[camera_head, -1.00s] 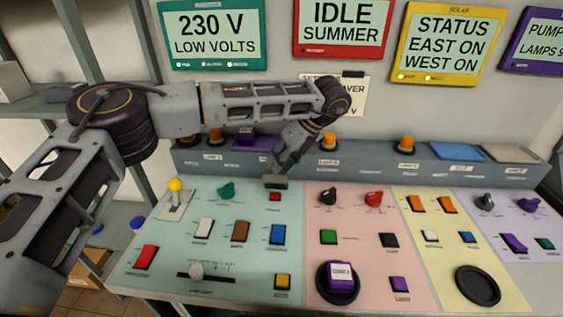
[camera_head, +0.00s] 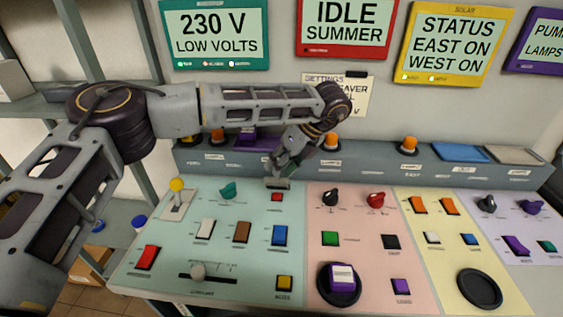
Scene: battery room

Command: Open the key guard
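A small grey flap (camera_head: 277,183), which looks like the key guard, stands at the back of the teal panel, just behind a small red part (camera_head: 277,197). My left gripper (camera_head: 281,169) reaches down from the arm above, just behind and over the flap. Its fingertips are small and partly overlapped, so I cannot tell whether they touch the flap or how wide they are apart. Nothing shows held in it. My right gripper is out of view.
The teal panel (camera_head: 262,262) has several switches, a yellow-topped lever (camera_head: 177,186) and a slider (camera_head: 198,272). A purple block (camera_head: 342,279) sits in a round black dish. A grey ledge with orange lamps (camera_head: 331,140) runs behind the panels.

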